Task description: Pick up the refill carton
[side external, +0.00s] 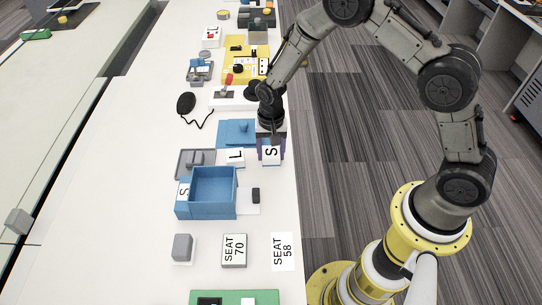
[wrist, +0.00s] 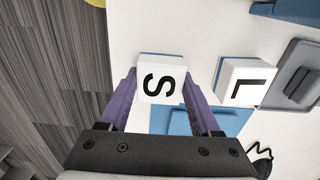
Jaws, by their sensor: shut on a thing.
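A white carton marked S (side external: 271,155) is between the fingers of my gripper (side external: 270,140), near the right edge of the white table. In the wrist view the same carton (wrist: 161,80) shows its S face and a blue edge, with a purple finger on each side. My gripper (wrist: 160,88) is shut on it. I cannot tell whether its underside touches the table. A white block marked L (side external: 235,157) lies to its left; it also shows in the wrist view (wrist: 243,82). No other thing is clearly marked as a refill carton.
An open blue bin (side external: 207,207) stands in front, with an S-marked piece at its left. A grey tray (side external: 183,171) and a blue plate (side external: 236,133) are close by.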

